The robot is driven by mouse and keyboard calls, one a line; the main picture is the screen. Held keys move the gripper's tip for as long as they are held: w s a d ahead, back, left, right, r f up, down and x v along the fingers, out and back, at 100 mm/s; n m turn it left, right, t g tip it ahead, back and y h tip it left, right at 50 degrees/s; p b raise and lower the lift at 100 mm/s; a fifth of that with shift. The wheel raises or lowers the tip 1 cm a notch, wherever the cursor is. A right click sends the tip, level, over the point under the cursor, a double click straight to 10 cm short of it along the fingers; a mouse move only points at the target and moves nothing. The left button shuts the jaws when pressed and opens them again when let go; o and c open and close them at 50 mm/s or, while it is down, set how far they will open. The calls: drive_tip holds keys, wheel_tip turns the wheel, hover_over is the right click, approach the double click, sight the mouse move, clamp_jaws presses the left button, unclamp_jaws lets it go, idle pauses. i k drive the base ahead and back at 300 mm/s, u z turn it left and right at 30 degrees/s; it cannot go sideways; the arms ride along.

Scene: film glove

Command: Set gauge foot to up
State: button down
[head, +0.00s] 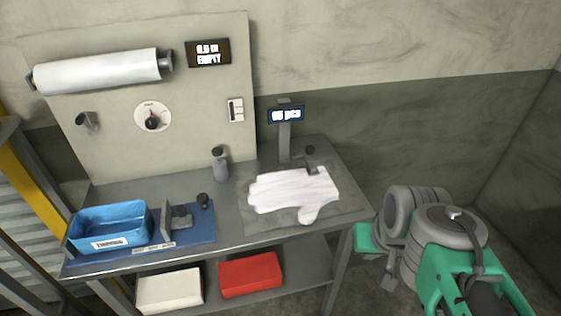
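I cannot tell for sure which part is the gauge foot. A small grey block-like device (181,217) sits on the blue mat (205,234), with a short black knob (203,200) beside it. A dark-headed lever or knob (310,153) stands at the back edge of the white glove (292,192). My arm is at the lower right, beside the bench and apart from everything on it. A small grey end (388,282) showing below it may be my gripper; its fingers are too unclear to read.
A grey bench (230,215) carries a blue bin (110,226), a grey black-capped bottle or post (220,163) and a display post (285,140). The back panel (110,120) holds a white roll (100,71) and a dial (152,116). White and red boxes (250,275) sit below.

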sight(312, 170)
drive_tip(key=u, duration=0.35)
drive_tip(key=i, duration=1)
drive_tip(key=z, duration=0.05)
